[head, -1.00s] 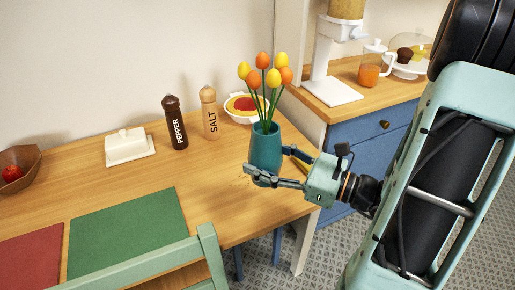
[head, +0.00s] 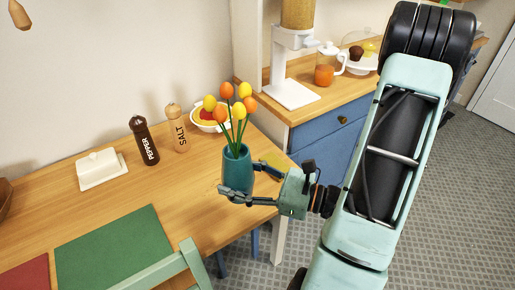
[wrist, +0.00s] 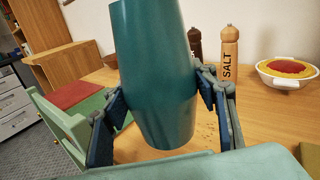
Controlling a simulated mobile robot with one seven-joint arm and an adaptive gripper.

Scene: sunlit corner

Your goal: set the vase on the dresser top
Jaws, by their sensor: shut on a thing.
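The teal vase (head: 237,172) holds orange and yellow tulips (head: 230,105) and stands nearly upright over the right end of the wooden table. My gripper (head: 238,180) is shut around its lower body from the right. In the wrist view the vase (wrist: 155,75) fills the space between both fingers, and its flowers are out of frame. I cannot tell how far its base is above the table. The dresser top (head: 335,99) is a wooden surface over blue drawers (head: 325,140), beyond the table on the right. The vase is apart from it.
A salt mill (head: 177,130), pepper mill (head: 144,142), bowl (head: 208,119) and butter dish (head: 101,169) stand on the table (head: 185,190).

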